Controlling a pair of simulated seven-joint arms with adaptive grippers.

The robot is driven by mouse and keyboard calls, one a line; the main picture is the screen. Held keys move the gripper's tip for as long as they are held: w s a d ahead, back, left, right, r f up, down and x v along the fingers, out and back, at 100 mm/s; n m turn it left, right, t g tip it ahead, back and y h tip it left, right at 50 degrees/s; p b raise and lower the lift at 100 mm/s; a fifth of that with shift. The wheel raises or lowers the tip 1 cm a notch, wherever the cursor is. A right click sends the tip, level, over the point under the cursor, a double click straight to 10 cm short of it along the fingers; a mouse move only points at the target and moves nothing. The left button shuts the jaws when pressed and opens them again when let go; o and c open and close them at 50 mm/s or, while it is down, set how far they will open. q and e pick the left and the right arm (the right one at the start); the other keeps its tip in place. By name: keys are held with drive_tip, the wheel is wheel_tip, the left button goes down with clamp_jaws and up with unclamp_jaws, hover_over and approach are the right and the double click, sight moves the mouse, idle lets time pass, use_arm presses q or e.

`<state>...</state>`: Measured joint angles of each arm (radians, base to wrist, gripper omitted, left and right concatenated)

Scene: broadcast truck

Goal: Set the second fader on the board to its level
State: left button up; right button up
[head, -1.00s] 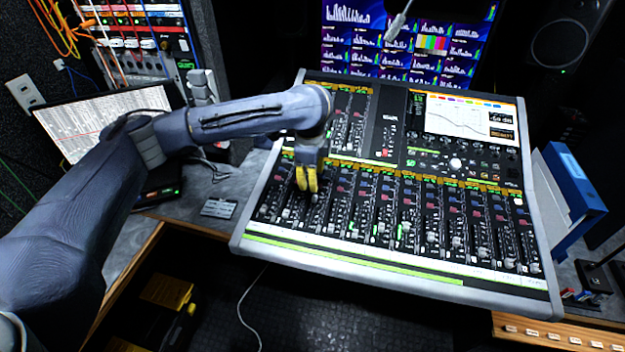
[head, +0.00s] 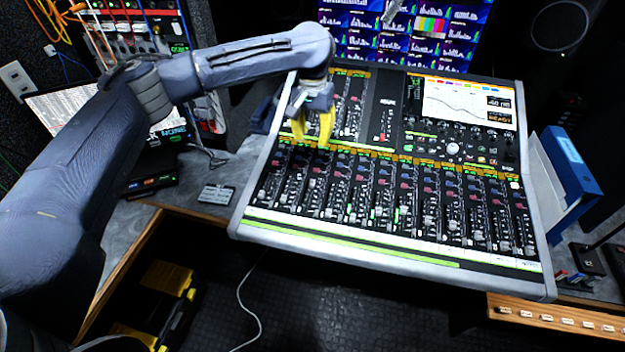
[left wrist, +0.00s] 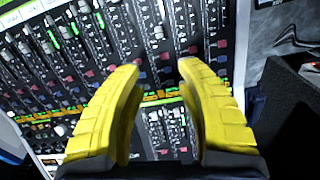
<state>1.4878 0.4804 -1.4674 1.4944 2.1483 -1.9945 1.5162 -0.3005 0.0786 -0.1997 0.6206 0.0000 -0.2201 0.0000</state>
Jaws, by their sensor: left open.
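The mixing board (head: 390,268) stands tilted on the desk with a lower bank of fader strips (head: 390,205) running across it. My left gripper (head: 314,142) is above the upper left part of that bank, apart from the board. Its yellow fingers are open and empty; in the left wrist view the gripper (left wrist: 160,66) spreads them over the fader strips (left wrist: 110,45) with nothing between. The second fader's cap is too small to single out with certainty. My right gripper is not in view.
A laptop (head: 70,110) stands at the left and a small label card (head: 216,194) lies on the desk left of the board. A blue binder (head: 572,160) is at the right. A monitor wall (head: 345,40) rises behind. Open air lies above the lower faders.

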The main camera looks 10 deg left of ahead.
use_arm(q)
drive_tip(key=n, duration=0.1)
approach(313, 180)
drive_tip(key=shift+n, duration=0.3)
wheel_tip(313, 180, down, 10)
drive_tip(key=shift+a, duration=0.1)
idle(0.4)
drive_tip(key=shift+o, duration=0.2)
clamp_jaws()
